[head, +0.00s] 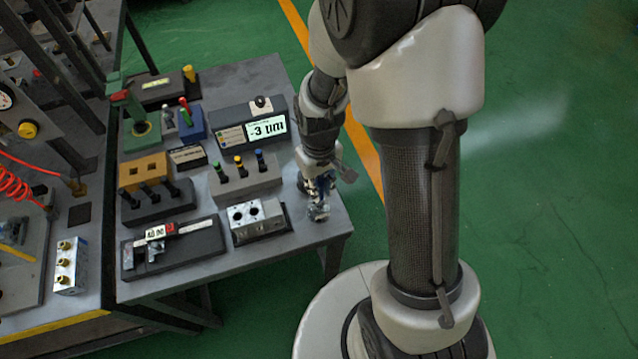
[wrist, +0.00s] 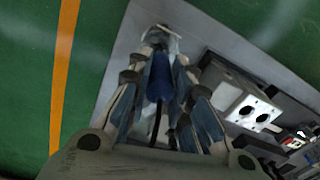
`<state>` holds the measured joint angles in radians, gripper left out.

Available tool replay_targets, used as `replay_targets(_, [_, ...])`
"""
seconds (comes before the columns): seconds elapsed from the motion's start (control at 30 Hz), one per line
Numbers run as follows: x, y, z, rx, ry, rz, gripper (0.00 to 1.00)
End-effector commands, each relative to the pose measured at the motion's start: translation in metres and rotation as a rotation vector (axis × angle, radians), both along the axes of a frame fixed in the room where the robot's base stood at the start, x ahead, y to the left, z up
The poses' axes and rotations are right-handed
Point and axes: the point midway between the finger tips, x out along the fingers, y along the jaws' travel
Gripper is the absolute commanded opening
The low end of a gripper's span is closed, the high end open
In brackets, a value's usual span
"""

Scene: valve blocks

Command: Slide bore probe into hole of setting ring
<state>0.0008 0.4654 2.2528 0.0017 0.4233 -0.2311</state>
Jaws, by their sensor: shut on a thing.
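My gripper (head: 318,190) is at the right edge of the grey table. In the wrist view my gripper (wrist: 160,65) is shut on the bore probe, whose blue handle (wrist: 159,80) lies between the fingers with a dark cable or stem trailing back. A patch of blue (head: 322,184) also shows between the fingers in the head view. A shiny, pale metal piece shows at the fingertips in both views. I cannot tell whether it is the setting ring or the probe's end, nor whether the probe is inside a hole.
A metal block with two bores (head: 258,216) stands left of my gripper. Behind it are a gauge rack (head: 245,180) and a display unit reading -3 µm (head: 248,124). A caliper on a dark tray (head: 172,248) lies at the front left. Green floor is clear to the right.

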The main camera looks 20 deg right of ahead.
Motion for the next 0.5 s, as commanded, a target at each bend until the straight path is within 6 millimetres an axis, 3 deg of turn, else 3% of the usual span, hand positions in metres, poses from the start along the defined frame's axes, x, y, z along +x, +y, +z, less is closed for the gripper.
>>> replay_targets(0.3, [0.0000,0.0000,-0.0004,0.000,0.000,0.000,0.39])
replay_targets(0.5, [0.0000,0.0000,-0.0004,0.000,0.000,0.000,0.39])
